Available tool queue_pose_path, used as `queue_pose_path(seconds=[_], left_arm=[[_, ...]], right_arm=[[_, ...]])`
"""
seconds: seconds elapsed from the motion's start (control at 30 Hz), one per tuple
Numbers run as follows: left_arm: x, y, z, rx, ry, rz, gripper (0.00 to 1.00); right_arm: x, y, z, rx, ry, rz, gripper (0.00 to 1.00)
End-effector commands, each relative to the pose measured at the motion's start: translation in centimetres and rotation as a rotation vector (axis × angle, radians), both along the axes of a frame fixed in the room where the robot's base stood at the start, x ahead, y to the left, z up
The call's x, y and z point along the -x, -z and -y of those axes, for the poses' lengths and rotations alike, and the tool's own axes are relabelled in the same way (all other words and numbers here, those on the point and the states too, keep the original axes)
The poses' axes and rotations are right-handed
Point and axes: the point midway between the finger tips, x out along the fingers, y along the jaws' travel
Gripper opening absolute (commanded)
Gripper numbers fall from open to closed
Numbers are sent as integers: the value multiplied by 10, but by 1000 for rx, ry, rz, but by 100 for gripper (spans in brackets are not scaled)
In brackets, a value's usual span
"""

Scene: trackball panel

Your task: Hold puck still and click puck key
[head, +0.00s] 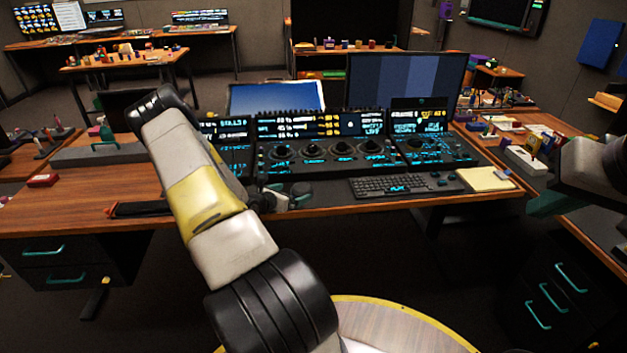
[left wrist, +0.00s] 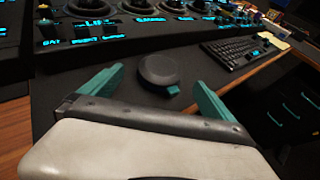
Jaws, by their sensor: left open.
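The puck (left wrist: 157,68) is a round black disc lying on the dark desk mat in the left wrist view. Its small teal key (left wrist: 173,90) sticks out at the edge nearest my gripper. My left gripper (left wrist: 156,78) is open, with one teal finger on each side of the puck and a visible gap to both. In the head view my left gripper (head: 288,197) is small at the desk's front edge, and I cannot make out the puck clearly there. My right gripper (head: 578,208) is at the right edge, partly cut off, away from the puck.
A panel with dark knobs and lit labels (head: 345,148) stands behind. A keyboard (head: 395,186) and a yellow notepad (head: 486,179) lie to the right. A monitor (head: 405,80) rises at the back. The wooden desk (head: 75,205) is mostly clear at the left.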

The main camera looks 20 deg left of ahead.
Motion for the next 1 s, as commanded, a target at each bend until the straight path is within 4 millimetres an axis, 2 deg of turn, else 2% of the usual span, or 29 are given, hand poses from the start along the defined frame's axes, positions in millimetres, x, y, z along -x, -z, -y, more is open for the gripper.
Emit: queue_pose_path(seconds=[0.5,0.63,0.9,1.0], left_arm=[[-62,25,8,0,2,1,100],[-69,28,10,-1,4,1,100],[-70,28,10,-1,3,1,100],[-70,28,9,-1,3,1,82]], right_arm=[[0,0,0,0,0,0,0],[0,0,0,0,0,0,0],[0,0,0,0,0,0,0],[0,0,0,0,0,0,0]])
